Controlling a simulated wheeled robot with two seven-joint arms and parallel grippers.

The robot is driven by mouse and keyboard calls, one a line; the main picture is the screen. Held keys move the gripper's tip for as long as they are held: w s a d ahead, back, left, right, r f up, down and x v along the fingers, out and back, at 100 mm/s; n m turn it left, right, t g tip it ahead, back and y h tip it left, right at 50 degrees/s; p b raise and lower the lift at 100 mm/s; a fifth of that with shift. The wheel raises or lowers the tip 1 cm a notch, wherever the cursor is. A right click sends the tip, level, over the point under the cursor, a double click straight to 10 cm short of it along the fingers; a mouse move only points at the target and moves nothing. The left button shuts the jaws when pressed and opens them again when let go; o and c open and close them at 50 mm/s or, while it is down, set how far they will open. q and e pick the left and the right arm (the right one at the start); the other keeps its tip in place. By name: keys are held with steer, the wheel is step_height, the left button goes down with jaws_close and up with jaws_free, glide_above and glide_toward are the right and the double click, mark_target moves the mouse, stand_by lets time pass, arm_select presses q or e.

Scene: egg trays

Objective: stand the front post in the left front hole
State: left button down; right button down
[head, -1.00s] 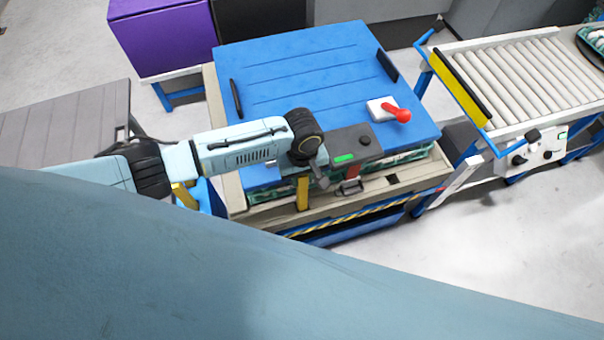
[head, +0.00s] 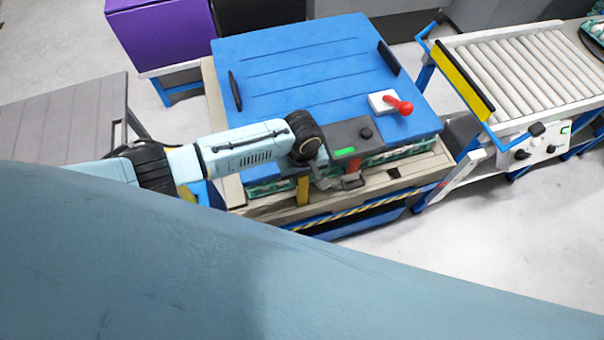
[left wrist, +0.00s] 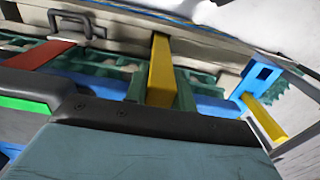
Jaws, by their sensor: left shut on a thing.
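The front post (head: 303,191) is a yellow bar, upright at the front edge of the tan table top (head: 420,176). My left gripper (head: 310,173) is shut on its upper part; the fingers are mostly hidden. In the left wrist view the post (left wrist: 160,70) runs from the dark gripper body to the tan front beam. Its foot meets the tan edge where the left front hole would be. The hole itself is hidden, so I cannot tell how deep the foot sits. A dark square hole (head: 392,172) shows farther right. My right gripper is out of view.
A blue lid (head: 310,75) covers green egg trays (head: 400,153) close behind the post. A grey panel with a green light (head: 345,151), a red bar (head: 353,167) and a grey handle (head: 352,183) are just right. A roller conveyor (head: 530,75) stands farther right.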

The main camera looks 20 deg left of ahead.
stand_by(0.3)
arm_select(q)
steer(key=c, duration=1.1)
jaws_free()
steer(key=shift+f, duration=0.1)
step_height(320, 180, up, 14)
steer(key=p, duration=0.2)
steer(key=shift+f+p, duration=0.25)
steer(key=shift+p, duration=0.15)
